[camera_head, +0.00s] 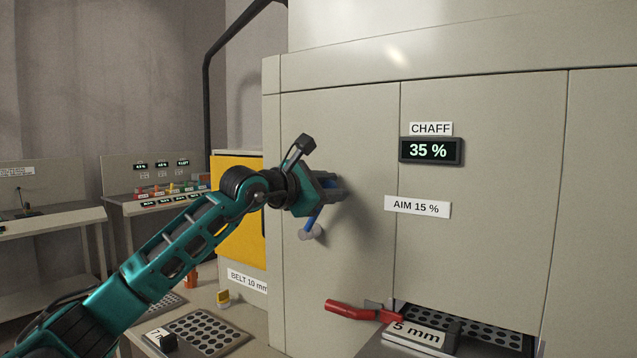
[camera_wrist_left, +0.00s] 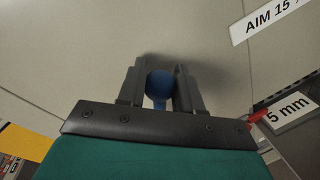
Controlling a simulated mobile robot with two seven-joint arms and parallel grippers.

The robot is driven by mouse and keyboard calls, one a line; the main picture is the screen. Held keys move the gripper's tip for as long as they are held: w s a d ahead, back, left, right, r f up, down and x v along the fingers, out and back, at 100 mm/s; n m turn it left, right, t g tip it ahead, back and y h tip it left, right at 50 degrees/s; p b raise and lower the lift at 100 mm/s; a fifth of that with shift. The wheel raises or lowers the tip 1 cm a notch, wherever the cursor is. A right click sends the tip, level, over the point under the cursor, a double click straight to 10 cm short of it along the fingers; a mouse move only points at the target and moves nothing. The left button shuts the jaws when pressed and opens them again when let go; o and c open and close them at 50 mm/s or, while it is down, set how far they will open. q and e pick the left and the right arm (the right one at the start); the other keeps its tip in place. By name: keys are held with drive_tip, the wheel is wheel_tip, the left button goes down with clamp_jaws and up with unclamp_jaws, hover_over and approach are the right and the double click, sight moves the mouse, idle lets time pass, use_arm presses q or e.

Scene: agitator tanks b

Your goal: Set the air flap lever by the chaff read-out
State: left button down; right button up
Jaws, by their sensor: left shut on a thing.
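The chaff read-out (camera_head: 431,151) on the pale machine front shows 35 %, under a CHAFF label. The plate below it (camera_head: 417,207) reads AIM 15 %. The air flap lever (camera_head: 313,217) is a blue rod running up and slightly right from a round grey hub (camera_head: 311,233) on the left panel. My left gripper (camera_head: 335,188) is at the lever's upper end. In the left wrist view (camera_wrist_left: 160,75) its two fingers are shut on the lever's blue round knob (camera_wrist_left: 159,83). The gripper hides the knob in the head view. My right gripper is not in view.
A red handle (camera_head: 350,309) sticks out below, beside a perforated tray (camera_head: 480,332) labelled 5 mm. Another perforated tray (camera_head: 207,332) lies lower left. A yellow panel (camera_head: 240,215) stands behind my arm. Benches (camera_head: 150,201) stand at the far left. The panel around the read-out is clear.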

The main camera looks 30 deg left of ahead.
use_arm(q)
drive_tip(key=d+f+m, duration=0.1)
drive_tip(key=d+f+m+b, duration=0.1)
drive_tip(key=shift+s+d+f+m+y, duration=0.1)
drive_tip(key=shift+d+f+m+y, duration=0.05)
drive_tip(key=shift+d+m+y, duration=0.2)
drive_tip(key=shift+d+f+m+g+b, duration=0.2)
drive_tip(key=shift+m+g+b, duration=0.1)
drive_tip(key=shift+b, duration=0.15)
drive_tip(key=c, duration=0.8)
unclamp_jaws()
